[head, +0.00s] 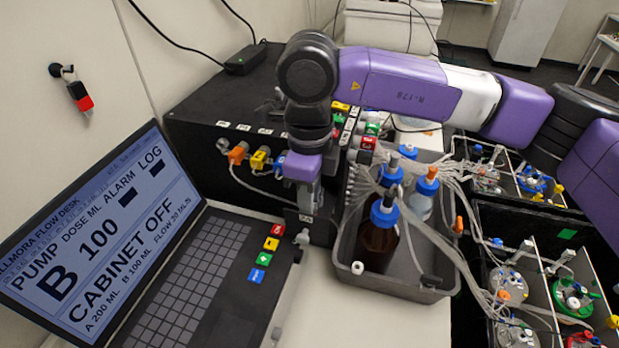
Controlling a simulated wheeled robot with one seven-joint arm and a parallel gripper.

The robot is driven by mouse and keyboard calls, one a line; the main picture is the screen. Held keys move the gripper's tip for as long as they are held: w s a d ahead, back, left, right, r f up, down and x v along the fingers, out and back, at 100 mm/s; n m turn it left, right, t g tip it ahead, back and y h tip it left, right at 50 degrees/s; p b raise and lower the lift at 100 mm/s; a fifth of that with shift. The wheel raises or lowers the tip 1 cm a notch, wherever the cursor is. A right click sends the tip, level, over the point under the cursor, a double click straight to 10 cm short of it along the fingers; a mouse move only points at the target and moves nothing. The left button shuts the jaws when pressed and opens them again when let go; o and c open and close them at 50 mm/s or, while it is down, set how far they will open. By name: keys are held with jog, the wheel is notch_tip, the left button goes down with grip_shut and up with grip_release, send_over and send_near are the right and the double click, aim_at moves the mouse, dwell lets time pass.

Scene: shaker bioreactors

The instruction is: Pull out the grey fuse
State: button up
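My gripper (305,215) points down in front of the black cabinet (210,105), between the laptop and the grey tray. Its fingers are small and dark here, and I cannot tell whether they are open or shut. A small pale grey piece (302,238) shows at the fingertips; I cannot tell whether it is held or is the grey fuse. On the cabinet's front, a grey knob-like fitting (222,145) sits left of orange (237,153), yellow (259,158) and blue fittings. No part is clearly identifiable as the grey fuse. My arm hides part of the cabinet.
A laptop-like console (95,235) reads "CABINET OFF" and "PUMP B 100". A grey tray (400,287) holds bottles with blue and orange caps. Clear tubes run right to black crates of vessels (525,270). White table is bare (345,325) at the front.

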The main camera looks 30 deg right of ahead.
jog(key=shift+f, duration=1.1)
grip_shut()
jog(key=shift+r, duration=0.25)
jog(key=shift+w+r, duration=0.1)
jog(key=shift+r, duration=0.4)
jog(key=shift+r, duration=0.2)
